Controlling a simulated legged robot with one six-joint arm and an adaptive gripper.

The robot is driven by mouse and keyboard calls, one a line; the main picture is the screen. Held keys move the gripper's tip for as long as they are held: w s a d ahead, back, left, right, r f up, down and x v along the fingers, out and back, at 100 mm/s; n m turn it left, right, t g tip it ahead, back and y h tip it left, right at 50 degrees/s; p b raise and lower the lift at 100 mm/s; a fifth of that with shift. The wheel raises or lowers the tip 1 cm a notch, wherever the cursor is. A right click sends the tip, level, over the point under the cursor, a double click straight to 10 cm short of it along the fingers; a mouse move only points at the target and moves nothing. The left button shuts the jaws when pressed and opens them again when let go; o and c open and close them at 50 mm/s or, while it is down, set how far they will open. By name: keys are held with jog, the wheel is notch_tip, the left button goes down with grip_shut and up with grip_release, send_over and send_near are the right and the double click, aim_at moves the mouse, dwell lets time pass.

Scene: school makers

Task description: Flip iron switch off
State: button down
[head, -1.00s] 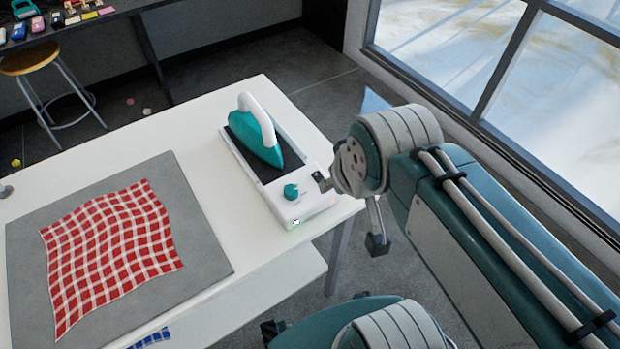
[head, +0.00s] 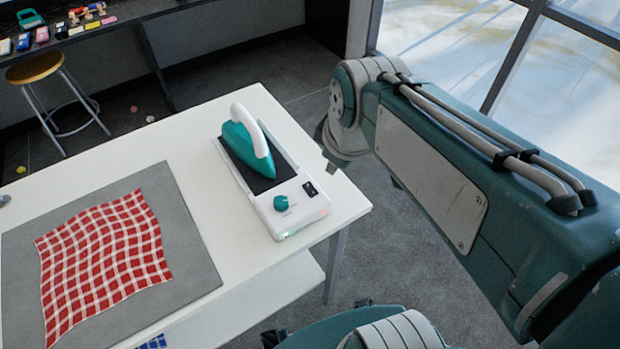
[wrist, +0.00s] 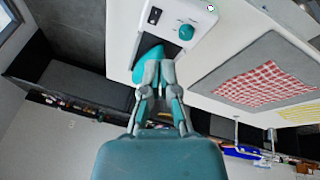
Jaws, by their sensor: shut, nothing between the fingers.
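The teal iron (head: 240,148) with a white handle rests on its white base (head: 300,211) on the table. The base has a round teal knob (head: 281,203) and a black switch (head: 310,189) at its near end. A small green light glows on the base's front edge. In the wrist view, my gripper (wrist: 160,68) is shut and empty, its tips overlapping the teal iron (wrist: 148,62) in the picture. The knob (wrist: 186,32) and black switch (wrist: 155,15) lie beyond the tips. Contact cannot be told. My gripper is not clearly visible in the head view.
The white table (head: 205,135) also carries a grey mat (head: 190,250) with a red-and-white checked cloth (head: 100,255). A stool (head: 35,68) and a dark counter with small items stand at the back left. A large window is on the right.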

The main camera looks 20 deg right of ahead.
aim_at(308, 185)
jog(key=w+f+n+g, duration=0.2)
jog(key=w+f+n, duration=0.1)
jog(key=w+n, duration=0.6)
jog(key=n, duration=0.4)
jog(key=shift+g, duration=0.3)
jog(key=f, duration=0.4)
jog(key=w+f, duration=0.1)
jog(key=f, duration=0.4)
jog(key=a+f, duration=0.1)
jog(key=f, duration=0.4)
jog(key=shift+w, duration=0.35)
